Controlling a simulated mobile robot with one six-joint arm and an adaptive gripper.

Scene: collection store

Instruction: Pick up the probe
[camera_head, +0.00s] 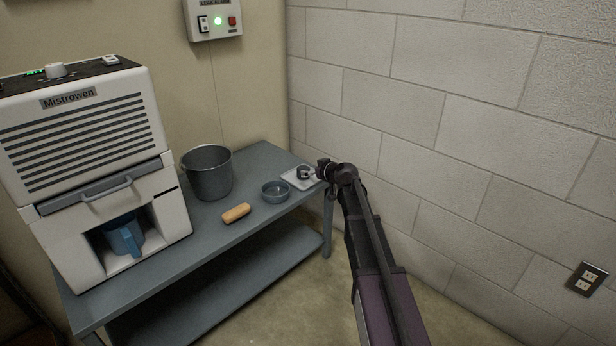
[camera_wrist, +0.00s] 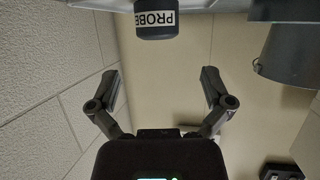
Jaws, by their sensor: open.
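The probe (camera_wrist: 156,20) is a dark cylinder with a white label reading PROBE, upside down at the top centre of the wrist view. In the head view a small dark shape that appears to be the probe (camera_head: 303,172) is on a white tray (camera_head: 297,184) at the table's right end. My gripper (camera_head: 316,173) reaches in from the right beside it, partly covering the area. In the wrist view my gripper (camera_wrist: 160,77) has its fingers wide apart with nothing between them. The probe lies just beyond the fingertips, apart from them.
The block wall (camera_head: 440,120) is close on the right.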

